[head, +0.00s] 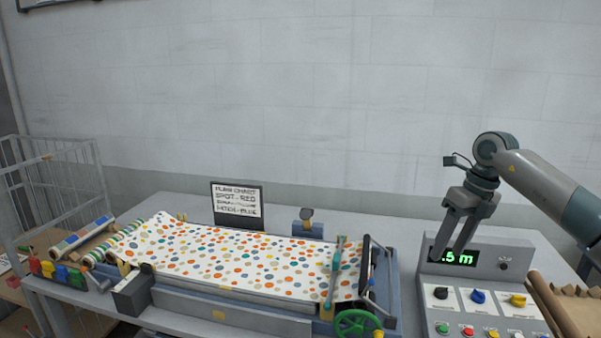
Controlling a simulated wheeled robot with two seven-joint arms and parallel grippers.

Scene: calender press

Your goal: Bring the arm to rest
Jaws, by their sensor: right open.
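My right gripper (449,255) hangs from the arm that comes in from the right. Its two fingers point down and are apart, with nothing between them. The fingertips are in front of the green display (466,259) of the control box (525,252) and cover part of its reading. I cannot tell whether they touch the box. My left gripper is out of view.
The calender press (230,315) with dotted cloth (250,262) fills the middle of the table (180,206). A green handwheel (357,324) is at its right end. A chart sign (237,206) stands behind it. A wire cage (62,190) is at left, and a brown rack (565,305) at right.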

